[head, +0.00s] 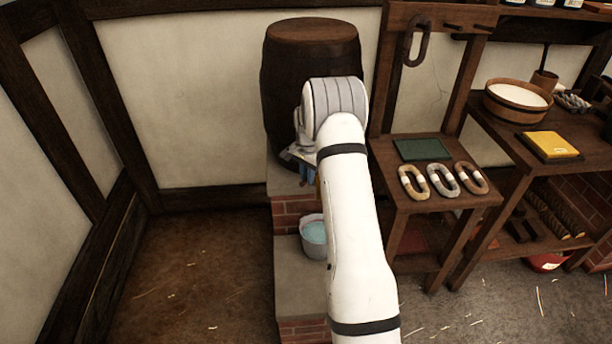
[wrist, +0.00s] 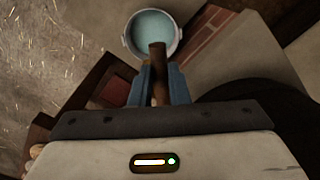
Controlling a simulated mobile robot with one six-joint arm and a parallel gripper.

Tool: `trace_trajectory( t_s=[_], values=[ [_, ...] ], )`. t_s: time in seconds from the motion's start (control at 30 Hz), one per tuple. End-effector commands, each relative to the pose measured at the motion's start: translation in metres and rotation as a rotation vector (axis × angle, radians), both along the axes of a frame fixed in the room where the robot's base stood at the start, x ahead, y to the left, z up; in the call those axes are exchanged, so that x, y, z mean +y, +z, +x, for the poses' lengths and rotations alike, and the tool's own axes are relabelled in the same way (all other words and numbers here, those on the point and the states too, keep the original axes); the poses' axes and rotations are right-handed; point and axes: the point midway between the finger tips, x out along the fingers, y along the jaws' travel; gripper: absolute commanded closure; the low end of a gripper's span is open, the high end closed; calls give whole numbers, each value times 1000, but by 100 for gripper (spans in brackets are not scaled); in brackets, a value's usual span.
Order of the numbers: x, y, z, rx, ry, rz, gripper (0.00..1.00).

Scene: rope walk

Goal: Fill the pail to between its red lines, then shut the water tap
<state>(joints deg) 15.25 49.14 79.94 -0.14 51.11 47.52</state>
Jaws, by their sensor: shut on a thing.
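The pail (head: 303,218) stands on the step below the barrel, partly behind my arm. It holds teal water, and its open top also shows in the wrist view (wrist: 127,40). I cannot make out its red lines or judge the level against them. In the wrist view my gripper (wrist: 160,78) has its two blue fingers shut on a brown bar, apparently the tap's handle (wrist: 158,60). In the head view my gripper (head: 306,172) is in front of the barrel's lower part, above the pail. The tap's spout and any stream are hidden.
The dark barrel (head: 310,65) stands on a brick plinth (head: 292,212). To the right, a small table (head: 410,200) holds a green pad and three rope coils. Beyond it, a bench carries a wooden tub (head: 515,98) and a yellow block (head: 550,146). Floor at the left is clear.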

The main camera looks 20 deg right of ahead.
Motion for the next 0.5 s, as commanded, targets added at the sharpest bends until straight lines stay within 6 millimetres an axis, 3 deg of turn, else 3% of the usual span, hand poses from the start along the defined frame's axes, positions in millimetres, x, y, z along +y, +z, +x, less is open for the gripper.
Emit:
trace_trajectory(
  t_s=[0.33,0.37,0.5],
  values=[
    [-3,2,2,-11,-15,1,100],
    [-3,2,2,-11,-16,1,84],
    [-5,2,1,-8,-18,1,72]
  ],
)
